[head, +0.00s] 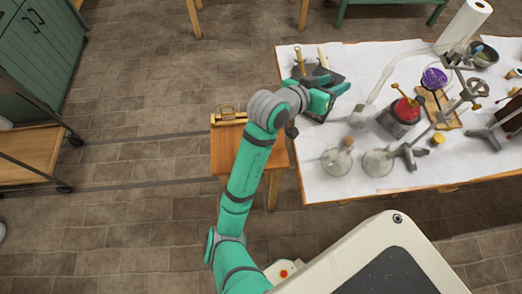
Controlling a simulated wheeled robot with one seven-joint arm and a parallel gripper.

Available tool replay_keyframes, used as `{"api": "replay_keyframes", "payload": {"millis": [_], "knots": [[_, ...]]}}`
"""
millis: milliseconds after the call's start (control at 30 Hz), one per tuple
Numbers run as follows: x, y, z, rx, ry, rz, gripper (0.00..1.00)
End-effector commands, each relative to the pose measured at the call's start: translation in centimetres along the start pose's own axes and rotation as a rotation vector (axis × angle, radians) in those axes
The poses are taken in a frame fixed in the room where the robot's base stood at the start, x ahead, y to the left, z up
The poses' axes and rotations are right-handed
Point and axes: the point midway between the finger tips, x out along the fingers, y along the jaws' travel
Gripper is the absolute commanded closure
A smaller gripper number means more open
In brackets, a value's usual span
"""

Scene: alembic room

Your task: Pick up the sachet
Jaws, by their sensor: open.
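My gripper (333,82) is at the end of the teal arm, over the left end of the white-covered table (335,190). It is open, and I see nothing held in it. I cannot make out a sachet for certain.
Two glass flasks, one on the left (336,160) and one on the right (378,162), stand near the front edge. A red vessel (406,110), metal stands and a paper roll (463,27) crowd the right.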

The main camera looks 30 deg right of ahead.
Motion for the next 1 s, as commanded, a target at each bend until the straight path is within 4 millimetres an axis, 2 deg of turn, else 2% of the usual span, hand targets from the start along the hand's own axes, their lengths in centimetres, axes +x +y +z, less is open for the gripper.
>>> {"api": "replay_keyframes", "payload": {"millis": [100,267,467,600,800,900,1000], "knots": [[-0.2,0.2,1.9,0.090,-0.163,0.020,0.59],[-1.7,-0.8,5.3,0.189,-0.402,0.022,0.59],[-5.9,-3.8,9.8,0.289,-0.725,-0.015,0.59],[-10.0,-6.4,12.3,0.335,-0.943,-0.057,0.59],[-14.8,-8.9,13.9,0.363,-1.157,-0.108,0.59],[-16.1,-9.6,14.3,0.366,-1.211,-0.120,0.59],[-16.5,-9.9,14.9,0.365,-1.233,-0.125,0.59]]}}
